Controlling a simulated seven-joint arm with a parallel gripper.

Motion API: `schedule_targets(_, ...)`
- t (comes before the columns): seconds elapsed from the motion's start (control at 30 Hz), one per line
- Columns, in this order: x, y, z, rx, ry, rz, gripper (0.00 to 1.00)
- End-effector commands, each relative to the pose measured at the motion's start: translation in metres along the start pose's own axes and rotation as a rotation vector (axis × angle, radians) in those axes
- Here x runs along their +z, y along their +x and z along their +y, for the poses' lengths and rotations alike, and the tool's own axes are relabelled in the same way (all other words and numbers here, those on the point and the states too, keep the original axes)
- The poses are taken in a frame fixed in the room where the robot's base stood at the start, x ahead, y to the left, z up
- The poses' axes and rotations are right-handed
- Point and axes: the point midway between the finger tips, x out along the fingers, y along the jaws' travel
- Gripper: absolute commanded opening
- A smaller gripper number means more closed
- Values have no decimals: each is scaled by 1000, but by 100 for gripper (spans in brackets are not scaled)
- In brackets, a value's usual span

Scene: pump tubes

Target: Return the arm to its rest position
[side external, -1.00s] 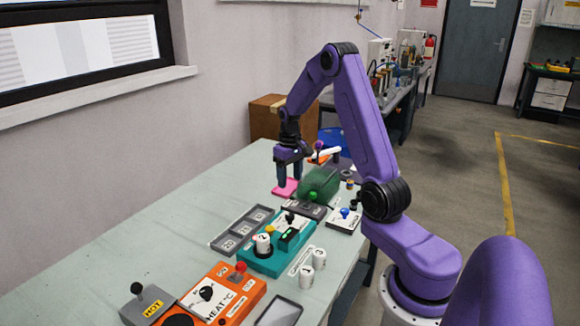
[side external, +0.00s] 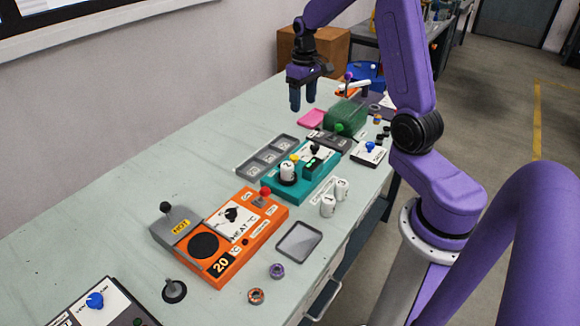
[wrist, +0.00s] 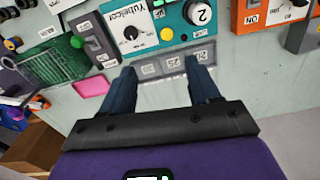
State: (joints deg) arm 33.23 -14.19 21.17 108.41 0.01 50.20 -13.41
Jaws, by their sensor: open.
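My gripper (side external: 303,100) is in the side external view, raised above the far part of the bench, fingers pointing down. In the wrist view my gripper (wrist: 160,85) shows two dark blue fingers spread apart with nothing between them. A pink pad (side external: 312,118) lies on the bench to the right of the fingers in the side view, apart from them. The pad also shows at the left in the wrist view (wrist: 92,86). A grey tray with several square compartments (side external: 268,157) lies nearer the camera; it also shows beyond the fingertips in the wrist view (wrist: 172,64).
A teal device (side external: 283,190) holds a white tube marked 2. Nearby are a green box (side external: 347,117), white tubes (side external: 328,205), an orange heater (side external: 245,225) and an empty dark-rimmed tray (side external: 299,241). The bench's left side (side external: 130,220) is clear.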

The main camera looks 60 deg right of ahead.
Motion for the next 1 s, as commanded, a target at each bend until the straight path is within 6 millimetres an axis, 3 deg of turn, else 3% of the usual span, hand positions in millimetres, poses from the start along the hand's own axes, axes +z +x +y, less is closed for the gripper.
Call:
schedule_targets(0.03, 3, -5, -20, 0, -52, 3, 61)
schedule_targets(0.2, 22, -16, -77, -1, -200, 6, 61)
schedule_targets(0.5, 80, -31, -158, -4, -462, 11, 61)
schedule_targets(0.7, 131, -38, -195, -7, -639, 16, 61)
schedule_targets(1.0, 216, -42, -221, -14, -901, 21, 61)
